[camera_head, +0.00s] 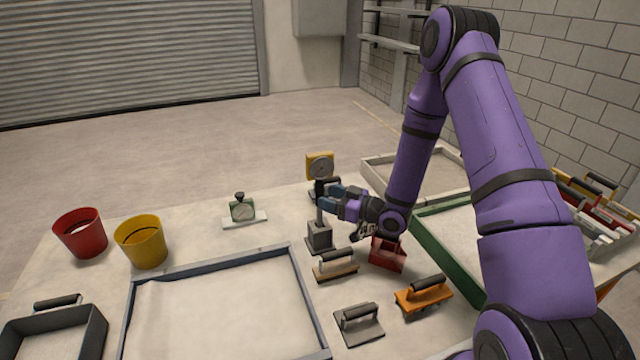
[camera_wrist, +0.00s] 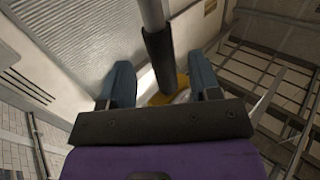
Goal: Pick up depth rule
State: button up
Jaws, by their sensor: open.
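The upright tool with a yellow dial head (camera_head: 320,165), which I take for the depth rule, stands in a small grey block (camera_head: 320,237) on the table. A thin grey rod runs up from the block to a black grip below the dial. My gripper (camera_head: 324,190) is at grip height, reaching in from the right. In the wrist view, the black grip (camera_wrist: 159,52) lies between the two blue fingers of my gripper (camera_wrist: 161,75), with gaps on both sides. The fingers are open. The yellow dial shows partly behind the palm.
A grey-framed sand tray (camera_head: 212,261) lies at front left of the block. Wooden (camera_head: 335,266), grey (camera_head: 358,325), orange (camera_head: 424,296) and red (camera_head: 388,256) handled tools sit close by. A green-framed tray (camera_head: 449,257) is right. A small green gauge (camera_head: 242,210) stands left, with clear table between.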

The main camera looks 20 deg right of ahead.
jog(key=x, duration=0.5)
jog(key=shift+a+r, duration=0.1)
jog(key=shift+r, duration=0.15)
jog(key=shift+c, duration=0.2)
jog(key=c, duration=0.8)
